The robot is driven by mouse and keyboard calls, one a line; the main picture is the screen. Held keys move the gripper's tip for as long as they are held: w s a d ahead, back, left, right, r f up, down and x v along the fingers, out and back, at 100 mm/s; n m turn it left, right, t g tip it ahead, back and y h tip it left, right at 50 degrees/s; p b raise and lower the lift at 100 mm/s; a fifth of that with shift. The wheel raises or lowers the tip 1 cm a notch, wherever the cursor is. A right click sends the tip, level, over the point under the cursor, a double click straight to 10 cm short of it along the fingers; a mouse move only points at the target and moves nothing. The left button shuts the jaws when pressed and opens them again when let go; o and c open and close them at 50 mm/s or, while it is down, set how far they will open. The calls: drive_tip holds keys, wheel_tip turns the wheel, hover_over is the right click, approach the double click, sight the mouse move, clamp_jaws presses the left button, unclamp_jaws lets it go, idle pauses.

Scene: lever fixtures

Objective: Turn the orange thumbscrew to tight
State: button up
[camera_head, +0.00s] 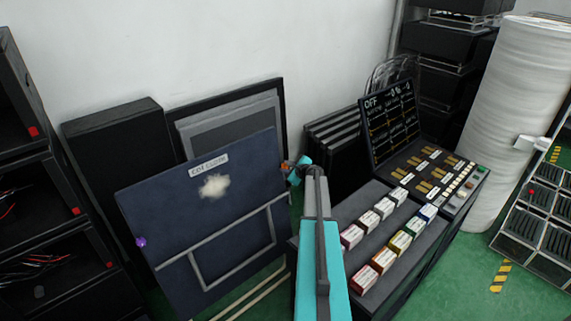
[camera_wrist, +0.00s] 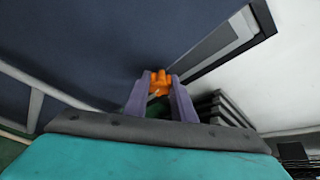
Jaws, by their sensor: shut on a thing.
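The orange thumbscrew (camera_wrist: 160,77) sits at the edge of a dark blue panel (camera_wrist: 90,45). In the wrist view its head shows between the tips of my gripper (camera_wrist: 160,88), whose two purple-grey fingers are closed on it. In the head view the thumbscrew (camera_head: 284,166) is a small orange spot at the right edge of the panel (camera_head: 160,200), mostly hidden by my gripper (camera_head: 290,167). I see no tight mark, and how far the screw is turned cannot be told.
A purple knob (camera_head: 141,242) is on the panel's left edge. A sloped console (camera_head: 425,165) and a bench with several small boxes (camera_head: 384,208) stand close to the right of my arm. Dark shelves (camera_head: 50,230) stand at the left. Grey frames (camera_head: 235,125) lean behind the panel.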

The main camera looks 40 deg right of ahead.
drive_tip(key=shift+m+y+p, duration=0.3)
drive_tip(key=shift+m+p, duration=0.2)
drive_tip(key=o, duration=1.1)
drive_tip(key=shift+c, duration=0.2)
drive_tip(key=shift+s, duration=0.2)
drive_tip(key=b+v, duration=0.3)
drive_tip(key=v, duration=1)
drive_tip(key=shift+s+r, duration=0.15)
drive_tip(key=shift+a, duration=0.1)
